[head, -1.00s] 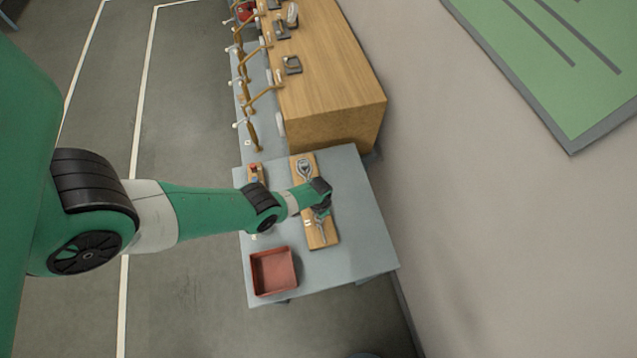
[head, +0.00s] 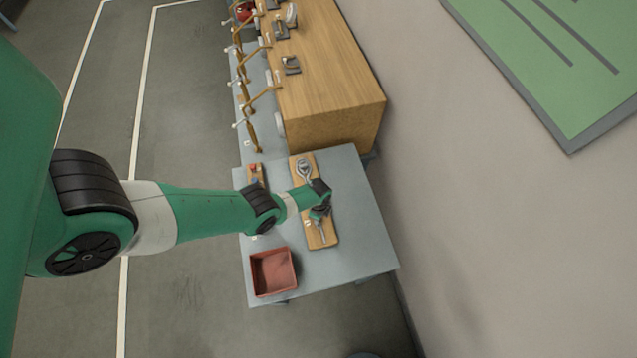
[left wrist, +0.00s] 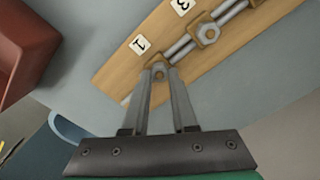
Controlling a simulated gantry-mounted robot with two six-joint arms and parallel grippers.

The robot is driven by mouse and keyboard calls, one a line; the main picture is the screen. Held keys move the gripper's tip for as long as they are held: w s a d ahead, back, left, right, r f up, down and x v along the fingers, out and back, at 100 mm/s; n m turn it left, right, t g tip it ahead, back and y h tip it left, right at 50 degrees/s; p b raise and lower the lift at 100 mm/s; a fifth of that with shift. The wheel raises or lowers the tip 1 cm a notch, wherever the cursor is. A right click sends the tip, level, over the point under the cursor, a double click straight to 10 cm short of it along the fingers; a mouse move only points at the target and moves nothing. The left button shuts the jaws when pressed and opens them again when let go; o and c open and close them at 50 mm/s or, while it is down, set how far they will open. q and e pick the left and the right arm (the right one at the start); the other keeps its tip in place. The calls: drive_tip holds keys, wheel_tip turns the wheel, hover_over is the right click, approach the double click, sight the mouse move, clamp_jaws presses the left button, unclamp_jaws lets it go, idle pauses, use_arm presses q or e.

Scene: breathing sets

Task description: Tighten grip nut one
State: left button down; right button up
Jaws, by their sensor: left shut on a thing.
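The wooden board (head: 327,236) lies on the grey table, with a metal rod and nuts along it. It also shows in the left wrist view (left wrist: 125,75). A label reading 1 (left wrist: 139,45) is beside the near nut. My left gripper (head: 319,213) is over the board. In the left wrist view its fingertips (left wrist: 160,70) close around grip nut one, which they mostly hide. A second hex nut (left wrist: 207,33) sits farther along the rod, apart from the gripper. My right gripper is not in view.
A red open bin (head: 273,271) stands at the table's near left. A small board with a red part (head: 254,169) lies at the far left of the table (head: 360,225). A wooden bench (head: 330,75) stands behind. The table's right side is clear.

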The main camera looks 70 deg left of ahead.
use_arm(q)
drive_tip(key=shift+m, duration=1.3)
drive_tip(key=c, duration=0.7)
unclamp_jaws()
